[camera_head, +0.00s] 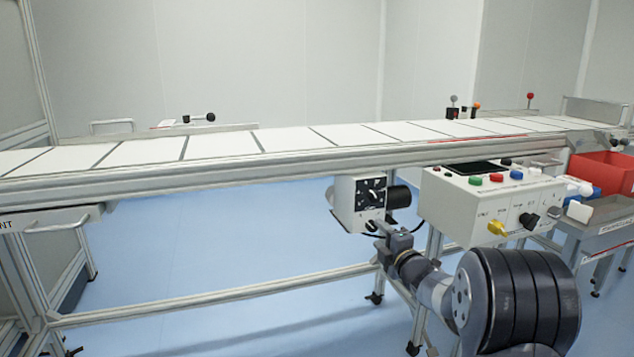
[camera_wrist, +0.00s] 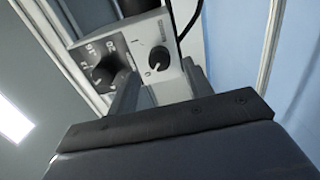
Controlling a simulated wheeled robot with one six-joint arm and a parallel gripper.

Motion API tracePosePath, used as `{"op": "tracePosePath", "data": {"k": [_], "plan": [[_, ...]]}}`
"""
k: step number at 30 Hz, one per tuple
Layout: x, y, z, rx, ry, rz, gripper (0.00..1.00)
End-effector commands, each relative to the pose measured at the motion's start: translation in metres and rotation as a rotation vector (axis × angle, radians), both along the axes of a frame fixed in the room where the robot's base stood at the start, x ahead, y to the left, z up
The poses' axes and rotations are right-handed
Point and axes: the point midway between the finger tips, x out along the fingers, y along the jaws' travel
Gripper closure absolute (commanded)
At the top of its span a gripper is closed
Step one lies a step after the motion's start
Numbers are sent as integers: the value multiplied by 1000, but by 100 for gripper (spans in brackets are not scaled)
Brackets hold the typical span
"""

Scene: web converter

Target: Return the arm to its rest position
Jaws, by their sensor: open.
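My arm (camera_head: 435,290) reaches from the lower right of the head view toward the small grey dial box (camera_head: 346,203) under the conveyor. My gripper (camera_head: 380,228) is at the box's lower front; its fingertips are small there. In the wrist view, my gripper (camera_wrist: 160,70) has its two fingers apart, with the dial box (camera_wrist: 143,47) just beyond them. A large numbered black dial (camera_wrist: 106,73) lies by the left finger, and a smaller knob (camera_wrist: 158,57) shows between the fingers. Nothing is visibly held. I cannot tell whether a finger touches the box.
The white-slatted conveyor (camera_head: 220,147) runs above the arm. A control box (camera_head: 480,205) with coloured buttons and a yellow knob (camera_head: 497,228) hangs close to the arm's right. A red bin (camera_head: 600,172) stands farther right. Blue floor (camera_head: 230,245) is open at left, above a low frame rail (camera_head: 220,297).

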Motion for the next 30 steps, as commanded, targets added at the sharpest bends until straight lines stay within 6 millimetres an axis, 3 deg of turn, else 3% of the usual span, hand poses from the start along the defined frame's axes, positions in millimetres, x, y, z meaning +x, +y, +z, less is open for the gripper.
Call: {"op": "tracePosePath", "data": {"k": [6,30], "plan": [[32,11,-2,0,-1,1,52],[29,9,6,712,233,-1,52]]}}
